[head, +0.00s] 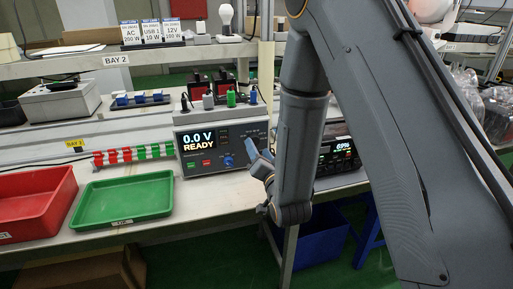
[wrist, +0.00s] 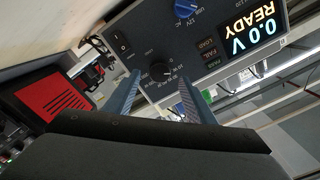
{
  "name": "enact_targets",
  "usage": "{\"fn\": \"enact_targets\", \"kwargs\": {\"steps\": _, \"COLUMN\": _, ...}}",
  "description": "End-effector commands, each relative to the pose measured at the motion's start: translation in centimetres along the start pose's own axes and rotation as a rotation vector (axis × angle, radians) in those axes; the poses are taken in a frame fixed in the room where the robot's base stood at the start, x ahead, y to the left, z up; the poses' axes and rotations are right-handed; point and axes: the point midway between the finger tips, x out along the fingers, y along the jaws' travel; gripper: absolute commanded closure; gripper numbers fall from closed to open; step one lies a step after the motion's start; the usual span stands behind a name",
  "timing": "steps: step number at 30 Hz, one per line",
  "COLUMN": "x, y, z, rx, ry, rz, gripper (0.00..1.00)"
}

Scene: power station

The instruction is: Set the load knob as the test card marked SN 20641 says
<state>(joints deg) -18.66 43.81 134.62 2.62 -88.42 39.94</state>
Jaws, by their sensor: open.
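The tester (head: 207,150) stands on the bench with its display (head: 199,140) reading 0.0 V READY. In the wrist view, tilted, the black load knob (wrist: 160,69) sits on the panel inside a ring of small numbers; its pointer setting is too small to read. My gripper (wrist: 159,82) is open, with one finger on each side of the knob; I cannot tell whether they touch it. In the head view my gripper (head: 262,160) is at the panel's right part and hides the knob. I cannot make out a card marked SN 20641.
A blue knob (wrist: 186,8) marked USB, 12V and AC and a black rocker switch (wrist: 122,43) are near the load knob. Cards reading AC 200 W (head: 131,35), USB 10 W (head: 152,33) and 12V 100 W (head: 173,32) stand on the shelf. Red (head: 36,222) and green (head: 125,218) trays lie left.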

Motion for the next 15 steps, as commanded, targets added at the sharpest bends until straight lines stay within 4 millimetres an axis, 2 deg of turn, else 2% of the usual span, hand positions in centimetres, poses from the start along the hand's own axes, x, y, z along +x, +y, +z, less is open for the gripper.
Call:
{"fn": "enact_targets", "kwargs": {"steps": 3, "x": -1.9, "y": 0.1, "z": 0.1, "rx": 0.0, "ry": -0.001, "rz": 0.001, "gripper": 0.5}}
{"fn": "enact_targets", "kwargs": {"steps": 7, "x": -3.5, "y": 0.1, "z": 0.1, "rx": 0.0, "ry": -0.001, "rz": 0.0, "gripper": 0.5}}
{"fn": "enact_targets", "kwargs": {"steps": 15, "x": -4.3, "y": 0.0, "z": 0.0, "rx": 0.0, "ry": 0.0, "rz": 0.0, "gripper": 0.5}}
